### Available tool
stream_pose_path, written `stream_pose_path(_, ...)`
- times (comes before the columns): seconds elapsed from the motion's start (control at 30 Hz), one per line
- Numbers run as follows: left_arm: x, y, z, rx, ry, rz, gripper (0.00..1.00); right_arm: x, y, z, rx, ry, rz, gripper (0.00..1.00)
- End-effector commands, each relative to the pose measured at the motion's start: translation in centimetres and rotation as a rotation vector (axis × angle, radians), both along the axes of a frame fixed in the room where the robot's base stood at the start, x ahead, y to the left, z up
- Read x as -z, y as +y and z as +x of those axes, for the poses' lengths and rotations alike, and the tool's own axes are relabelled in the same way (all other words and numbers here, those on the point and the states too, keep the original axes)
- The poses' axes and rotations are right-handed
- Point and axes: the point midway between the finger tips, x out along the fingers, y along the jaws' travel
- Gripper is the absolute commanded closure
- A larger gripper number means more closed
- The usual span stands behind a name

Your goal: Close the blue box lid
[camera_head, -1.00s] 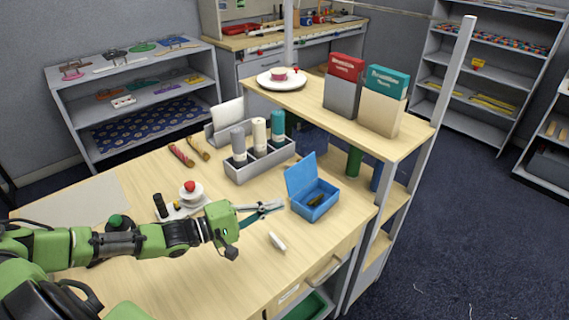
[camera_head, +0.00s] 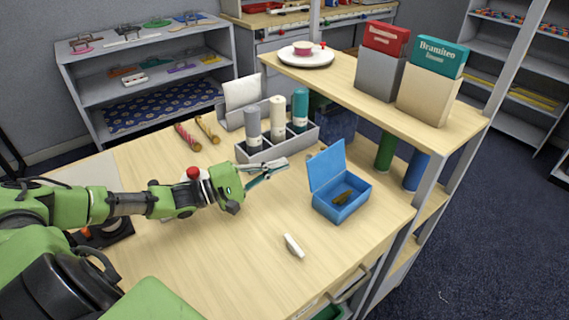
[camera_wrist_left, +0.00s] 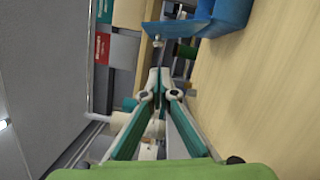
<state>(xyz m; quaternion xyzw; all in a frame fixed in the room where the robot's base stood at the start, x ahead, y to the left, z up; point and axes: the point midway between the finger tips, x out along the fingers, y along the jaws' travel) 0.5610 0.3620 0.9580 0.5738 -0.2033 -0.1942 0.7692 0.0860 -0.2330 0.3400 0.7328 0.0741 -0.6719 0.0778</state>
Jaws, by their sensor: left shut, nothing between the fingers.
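The blue box (camera_head: 345,197) stands open on the wooden table near its right edge. Its lid (camera_head: 327,166) is raised upright on the box's left side, and a small dark object (camera_head: 342,197) lies inside. My left gripper (camera_head: 284,164) is shut and empty, to the left of the lid and apart from it. In the left wrist view the gripper (camera_wrist_left: 160,75) points toward the lid (camera_wrist_left: 180,32), with the box (camera_wrist_left: 232,14) at the top. My right gripper is not in view.
A grey holder (camera_head: 278,143) with several bottles stands just behind my left gripper. A small white object (camera_head: 293,246) lies in front of the box. A raised shelf (camera_head: 350,85) with two cartons rises behind the box. The table's front middle is clear.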

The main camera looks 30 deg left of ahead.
Motion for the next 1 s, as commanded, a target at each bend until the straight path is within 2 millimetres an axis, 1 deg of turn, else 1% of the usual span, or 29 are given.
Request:
stream_pose_path(0.03,-0.4,-0.5,0.8,-0.001,-0.005,-0.004,1.00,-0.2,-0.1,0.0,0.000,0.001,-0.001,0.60)
stream_pose_path(0.3,-0.8,-2.9,4.6,0.000,-0.004,-0.004,1.00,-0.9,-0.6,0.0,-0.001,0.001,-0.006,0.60)
stream_pose_path(0.5,-0.9,-4.1,6.4,0.001,-0.001,-0.002,1.00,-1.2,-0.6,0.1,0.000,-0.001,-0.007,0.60)
stream_pose_path(0.7,-0.8,-4.5,7.0,-0.001,0.001,0.001,1.00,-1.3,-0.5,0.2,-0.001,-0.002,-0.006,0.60)
stream_pose_path(1.0,-0.8,-4.4,6.9,0.000,0.001,0.002,1.00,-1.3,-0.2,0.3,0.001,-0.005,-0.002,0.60)
